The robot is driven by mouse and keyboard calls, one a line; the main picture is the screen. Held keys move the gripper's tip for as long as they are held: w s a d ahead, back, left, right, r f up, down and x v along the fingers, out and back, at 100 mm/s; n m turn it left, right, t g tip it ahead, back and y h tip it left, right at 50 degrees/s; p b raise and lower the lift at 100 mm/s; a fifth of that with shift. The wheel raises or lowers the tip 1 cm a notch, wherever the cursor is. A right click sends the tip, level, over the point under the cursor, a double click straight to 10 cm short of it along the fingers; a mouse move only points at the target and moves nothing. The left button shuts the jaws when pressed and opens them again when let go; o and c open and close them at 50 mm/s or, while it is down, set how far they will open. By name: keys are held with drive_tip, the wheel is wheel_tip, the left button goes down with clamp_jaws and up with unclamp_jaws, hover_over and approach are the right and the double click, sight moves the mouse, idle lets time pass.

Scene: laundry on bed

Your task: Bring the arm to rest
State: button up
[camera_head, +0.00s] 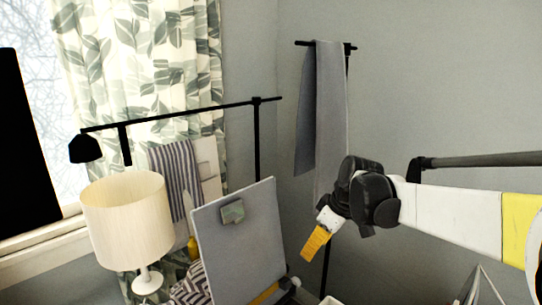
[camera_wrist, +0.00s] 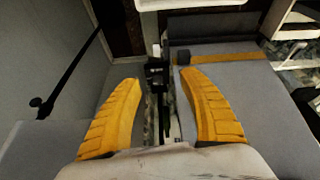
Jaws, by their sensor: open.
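My gripper (camera_head: 316,238) is at the end of my white and black arm, right of centre in the head view, with an orange finger pointing down and left. In the wrist view my gripper (camera_wrist: 160,100) shows two orange fingers spread apart with nothing held between them. A grey upright panel (camera_head: 240,240) stands left of the gripper in the head view. The gripper appears apart from it, though the depth between them is hard to judge.
A cream lamp (camera_head: 128,220) stands at the left by the window. A black rail (camera_head: 180,115) crosses behind it, with a striped cloth (camera_head: 176,180) below. A grey cloth (camera_head: 328,110) hangs from a black stand behind my gripper. Grey wall fills the upper right.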

drive_tip(key=s+d+m+t+h, duration=0.1)
drive_tip(key=s+m, duration=0.4)
drive_tip(key=s, duration=0.7)
drive_tip(key=s+d+m+t+h, duration=0.2)
drive_tip(key=s+d+m, duration=0.3)
drive_tip(key=s, duration=0.8)
drive_tip(key=shift+d+f+t, duration=0.3)
drive_tip(key=shift+d+t, duration=0.3)
drive_tip(key=shift+d, duration=0.05)
